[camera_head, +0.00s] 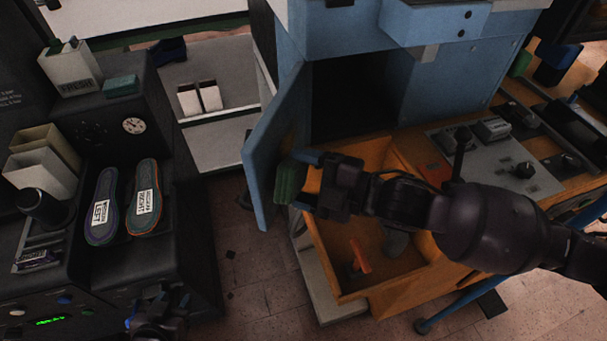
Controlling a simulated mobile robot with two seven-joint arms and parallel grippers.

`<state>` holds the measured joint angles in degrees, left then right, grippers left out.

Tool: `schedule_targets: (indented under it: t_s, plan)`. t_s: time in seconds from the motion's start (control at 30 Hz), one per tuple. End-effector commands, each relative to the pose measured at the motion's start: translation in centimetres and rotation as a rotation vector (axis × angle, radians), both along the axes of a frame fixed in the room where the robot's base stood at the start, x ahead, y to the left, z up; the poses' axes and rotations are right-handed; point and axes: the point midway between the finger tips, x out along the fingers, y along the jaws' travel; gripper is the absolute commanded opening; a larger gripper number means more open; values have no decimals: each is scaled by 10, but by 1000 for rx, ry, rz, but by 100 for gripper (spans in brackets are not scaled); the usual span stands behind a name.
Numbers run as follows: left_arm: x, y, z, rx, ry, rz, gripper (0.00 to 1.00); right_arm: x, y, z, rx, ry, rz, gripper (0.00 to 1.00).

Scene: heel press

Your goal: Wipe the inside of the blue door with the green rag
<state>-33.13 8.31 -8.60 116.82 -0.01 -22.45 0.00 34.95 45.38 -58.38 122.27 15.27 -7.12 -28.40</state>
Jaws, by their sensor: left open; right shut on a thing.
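The blue door (276,135) stands swung open at the left of the blue machine, its inner face turned toward the right. My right gripper (300,187) is shut on the green rag (289,182) and holds it at the door's inner side, near its lower part. I cannot tell whether the rag touches the door. My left gripper (160,306) is low at the left, in front of the black bench and away from the door. It is small and dark in view, and open.
An open orange drawer (335,257) with an orange-handled tool lies below my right arm. Insoles (103,207) and bins (38,160) are on the black bench at left. A grey control panel (490,160) is at right. Tiled floor shows between bench and drawer.

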Motion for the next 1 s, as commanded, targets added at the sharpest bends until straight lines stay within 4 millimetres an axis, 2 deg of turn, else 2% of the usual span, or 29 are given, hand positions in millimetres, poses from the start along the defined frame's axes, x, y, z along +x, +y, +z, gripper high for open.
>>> schedule_targets:
  t_s: [1.0]
  plan:
    - [1, 0, 2, 1, -3, -1, 43, 5, 15, 0, 0, -1, 1, 31]
